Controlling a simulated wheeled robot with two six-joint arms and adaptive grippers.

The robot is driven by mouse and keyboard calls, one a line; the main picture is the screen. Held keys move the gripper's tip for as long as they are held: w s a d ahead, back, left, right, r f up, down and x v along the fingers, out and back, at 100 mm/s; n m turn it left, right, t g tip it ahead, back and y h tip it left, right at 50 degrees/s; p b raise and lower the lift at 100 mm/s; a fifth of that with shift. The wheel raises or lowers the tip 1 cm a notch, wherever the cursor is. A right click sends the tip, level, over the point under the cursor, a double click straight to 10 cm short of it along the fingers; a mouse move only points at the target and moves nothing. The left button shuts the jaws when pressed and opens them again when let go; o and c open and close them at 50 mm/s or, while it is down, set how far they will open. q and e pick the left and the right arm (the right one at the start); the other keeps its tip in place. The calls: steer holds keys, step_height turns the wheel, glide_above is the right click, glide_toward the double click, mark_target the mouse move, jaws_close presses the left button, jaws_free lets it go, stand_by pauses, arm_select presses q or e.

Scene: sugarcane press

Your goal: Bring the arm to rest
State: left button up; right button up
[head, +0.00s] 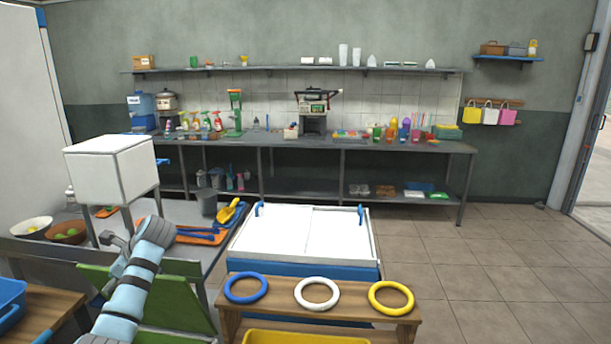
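My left arm, light blue with dark bands, reaches up from the bottom left of the head view. Its gripper (120,241) seems to be the small grey part beside the arm's upper end, in front of the grey side table (190,262). It is small and partly hidden by the arm, so I cannot tell whether its fingers are open or shut. I see nothing clearly held in it. My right arm and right gripper are not in view.
A white box (112,166) stands on a frame behind my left arm. A white-lidded chest (305,236) is at the centre. A wooden bench (320,322) holds blue (246,301), white (335,303) and yellow (408,304) rings. Tiled floor (490,270) is clear at right.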

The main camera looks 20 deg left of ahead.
arm_select(q)
steer(key=w+d+f, duration=0.2)
steer(key=d, duration=0.2)
steer(key=s+a+f+n+t, duration=0.15)
steer(key=s+f, duration=0.35)
steer(key=f, duration=0.8)
steer(key=s+a+f+n+t, duration=0.1)
steer(key=s+f+n, duration=0.25)
steer(key=f, duration=0.95)
steer(key=s+f+n+h, duration=0.15)
steer(key=s+f, duration=0.35)
steer(key=s, duration=0.5)
steer(key=s+d+f+n, duration=0.1)
steer(key=s+f+n, duration=0.3)
steer(key=s, duration=0.5)
steer(key=s+f+n+h, duration=0.1)
steer(key=s+f+n, duration=0.1)
steer(key=s+f, duration=0.6)
steer(key=s+d+f+h, duration=0.1)
steer(key=d+f+h, duration=0.1)
steer(key=d, duration=0.9)
steer(key=s+d+f+n+h, duration=0.1)
steer(key=d+f, duration=0.3)
steer(key=d, duration=0.7)
steer(key=s+d+f+h, duration=0.1)
steer(key=d+f+h, duration=0.1)
steer(key=d, duration=0.9)
steer(key=shift+s+d+f+h, duration=0.35)
steer(key=shift+s+d+f, duration=0.05)
steer(key=shift+n, duration=0.25)
